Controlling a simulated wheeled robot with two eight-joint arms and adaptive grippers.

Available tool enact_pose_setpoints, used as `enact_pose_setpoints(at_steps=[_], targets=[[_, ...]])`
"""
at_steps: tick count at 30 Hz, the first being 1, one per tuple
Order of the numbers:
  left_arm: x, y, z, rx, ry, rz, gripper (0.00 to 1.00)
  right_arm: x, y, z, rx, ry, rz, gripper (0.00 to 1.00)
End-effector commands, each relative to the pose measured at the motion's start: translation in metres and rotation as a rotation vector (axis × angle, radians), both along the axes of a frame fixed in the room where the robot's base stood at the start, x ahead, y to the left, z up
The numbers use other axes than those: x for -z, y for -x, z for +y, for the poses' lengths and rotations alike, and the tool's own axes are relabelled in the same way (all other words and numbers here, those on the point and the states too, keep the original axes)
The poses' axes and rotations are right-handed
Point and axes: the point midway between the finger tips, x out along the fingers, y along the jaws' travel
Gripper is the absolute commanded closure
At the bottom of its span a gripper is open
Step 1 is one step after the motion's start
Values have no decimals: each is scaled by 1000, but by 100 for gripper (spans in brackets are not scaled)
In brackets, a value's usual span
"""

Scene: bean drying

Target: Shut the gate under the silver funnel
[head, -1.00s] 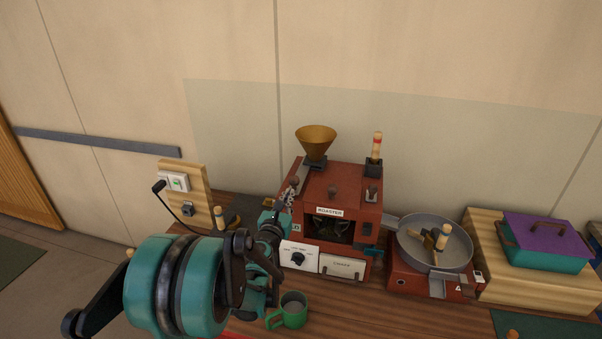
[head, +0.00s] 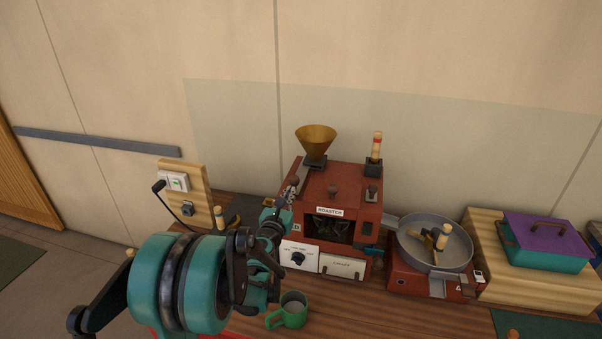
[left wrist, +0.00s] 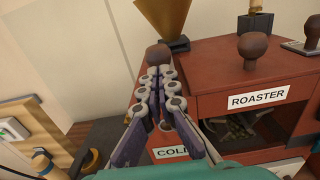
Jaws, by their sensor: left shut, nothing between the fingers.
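The funnel (head: 316,138) is brass-coloured, not silver, and stands on a dark base at the back left of the red roaster (head: 345,185). It also shows at the top of the left wrist view (left wrist: 165,16). Below it there, a brown round knob (left wrist: 158,55), perhaps the gate's handle, sits at the roaster's left edge. My left gripper (left wrist: 160,76) is shut and empty, its fingertips just before this knob; whether they touch it I cannot tell. The gate plate itself is hidden. In the head view the left gripper (head: 292,189) is at the roaster's upper left side. My right gripper is out of view.
More brown knobs (left wrist: 253,46) stand on the roaster top. A green mug (head: 288,312) stands in front. A grey pan (head: 412,232) on a red base is right of the roaster, then a teal box (head: 545,254) with a purple lid. A switch board (head: 185,190) is at left.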

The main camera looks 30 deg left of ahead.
Motion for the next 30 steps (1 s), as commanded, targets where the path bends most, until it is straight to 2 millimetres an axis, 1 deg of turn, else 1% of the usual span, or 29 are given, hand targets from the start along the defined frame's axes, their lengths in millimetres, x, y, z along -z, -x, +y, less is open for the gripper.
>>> enact_pose_setpoints(at_steps=[9,13,30], targets=[[0,-13,3,0,0,0,100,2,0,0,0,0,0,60],[0,-10,2,0,0,0,100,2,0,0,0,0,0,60],[0,47,-11,-1,0,0,100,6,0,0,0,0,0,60]])
